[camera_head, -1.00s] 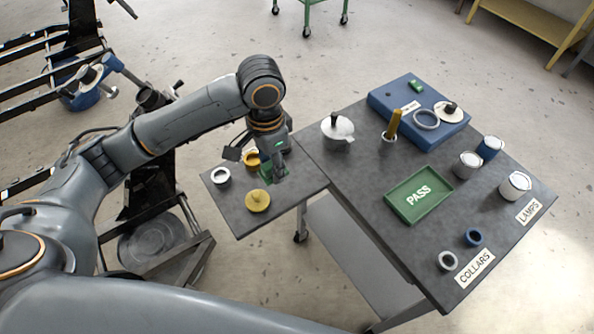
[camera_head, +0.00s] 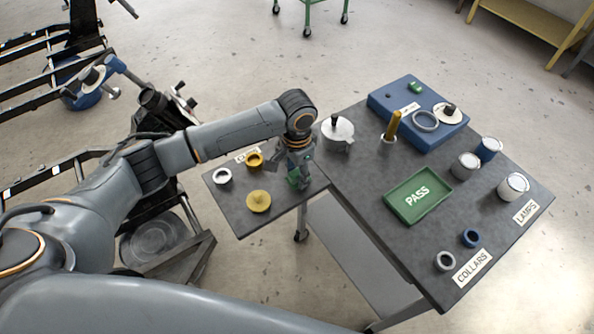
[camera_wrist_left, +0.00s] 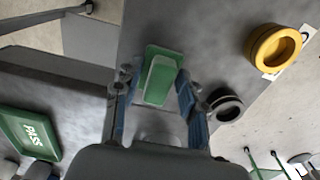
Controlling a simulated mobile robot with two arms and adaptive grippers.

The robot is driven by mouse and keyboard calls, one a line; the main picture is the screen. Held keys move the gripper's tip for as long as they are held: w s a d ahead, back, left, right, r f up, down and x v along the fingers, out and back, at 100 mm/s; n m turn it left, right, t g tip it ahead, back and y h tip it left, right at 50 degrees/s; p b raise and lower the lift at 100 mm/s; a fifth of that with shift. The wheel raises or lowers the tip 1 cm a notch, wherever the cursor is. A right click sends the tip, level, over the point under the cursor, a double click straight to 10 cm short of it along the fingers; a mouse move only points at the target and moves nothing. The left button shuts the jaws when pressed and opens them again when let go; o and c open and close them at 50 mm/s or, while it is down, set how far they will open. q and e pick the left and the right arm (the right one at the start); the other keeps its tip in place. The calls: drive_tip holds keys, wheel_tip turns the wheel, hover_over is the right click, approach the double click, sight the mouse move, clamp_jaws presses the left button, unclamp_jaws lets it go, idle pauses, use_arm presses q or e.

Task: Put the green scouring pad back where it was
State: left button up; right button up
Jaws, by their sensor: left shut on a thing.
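The green scouring pad (camera_head: 293,177) is between the fingers of my left gripper (camera_head: 299,181), over the right part of the small side table (camera_head: 235,215). In the left wrist view, the pad (camera_wrist_left: 162,72) shows as a green slab with a paler raised block, and the two fingers of the gripper (camera_wrist_left: 155,92) are closed on either side of it. I cannot tell whether the pad touches the table top. My right gripper is not in view.
The side table holds a white ring (camera_head: 222,176), a yellow ring (camera_head: 254,159) and a yellow knobbed disc (camera_head: 258,201). In the wrist view, a dark ring (camera_wrist_left: 223,106) lies close beside a finger. The larger table holds a silver lidded pot (camera_head: 337,133) and a green PASS tray (camera_head: 393,204).

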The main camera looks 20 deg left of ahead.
sight(297, 172)
use_arm(q)
drive_tip(key=shift+f, duration=0.1)
drive_tip(key=o, duration=1)
wheel_tip(297, 172, up, 12)
drive_tip(key=shift+r+b, duration=0.1)
drive_tip(key=shift+b, duration=0.45)
